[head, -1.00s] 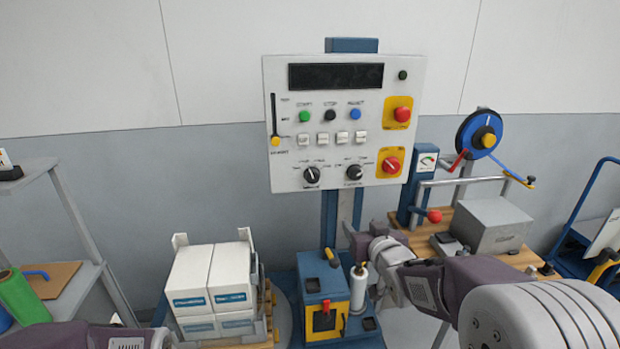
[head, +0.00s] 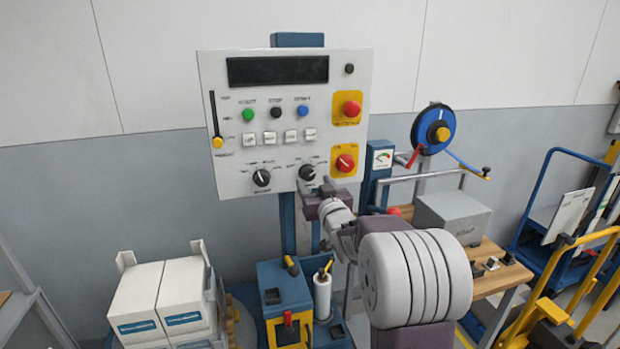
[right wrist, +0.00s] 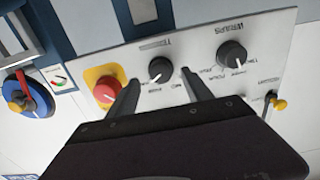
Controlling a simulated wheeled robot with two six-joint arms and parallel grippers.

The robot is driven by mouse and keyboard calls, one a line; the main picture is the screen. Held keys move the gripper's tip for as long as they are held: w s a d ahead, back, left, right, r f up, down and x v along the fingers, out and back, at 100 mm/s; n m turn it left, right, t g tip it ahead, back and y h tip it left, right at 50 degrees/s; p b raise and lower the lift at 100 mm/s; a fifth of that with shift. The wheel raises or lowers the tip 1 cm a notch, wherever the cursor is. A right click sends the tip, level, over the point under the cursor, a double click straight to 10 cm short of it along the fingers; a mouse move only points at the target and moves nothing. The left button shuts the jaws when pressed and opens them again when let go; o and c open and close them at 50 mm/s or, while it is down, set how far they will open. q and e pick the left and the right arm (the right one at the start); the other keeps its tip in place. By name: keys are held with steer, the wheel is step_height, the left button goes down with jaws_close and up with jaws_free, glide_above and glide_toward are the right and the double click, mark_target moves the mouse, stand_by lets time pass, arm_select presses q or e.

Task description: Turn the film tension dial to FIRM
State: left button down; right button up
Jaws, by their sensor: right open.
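The film tension dial (head: 307,172) is the right-hand black knob low on the white control panel (head: 232,108). Its white pointer line points up and to the right in the head view; the marks around it are too small to read. In the right wrist view the dial (right wrist: 160,70) lies between my fingertips, under a partly hidden label starting "TE". My right gripper (right wrist: 160,79) is open, with a finger on either side of the dial; I cannot tell whether they touch it. In the head view the right gripper (head: 308,188) is just below the dial. My left gripper is out of view.
The WRAPS dial (right wrist: 232,55) is beside the tension dial. A red knob (head: 345,162) on a yellow plate is close on the other side. A slider with a yellow handle (head: 217,142) is at the panel's left. White boxes (head: 180,297) stand below left.

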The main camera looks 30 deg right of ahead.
mark_target(310, 176)
steer(key=x, duration=0.3)
steer(key=shift+w, duration=0.4)
jaws_close()
steer(key=shift+d+f+n+b, duration=0.1)
steer(key=shift+f+n+b, duration=0.05)
steer(key=shift+n+b, duration=1.55)
steer(key=n+b, duration=0.2)
steer(key=n, duration=0.1)
steer(key=shift+r+n+b, duration=0.2)
steer(key=shift+n+b, duration=0.3)
steer(key=shift+n, duration=0.2)
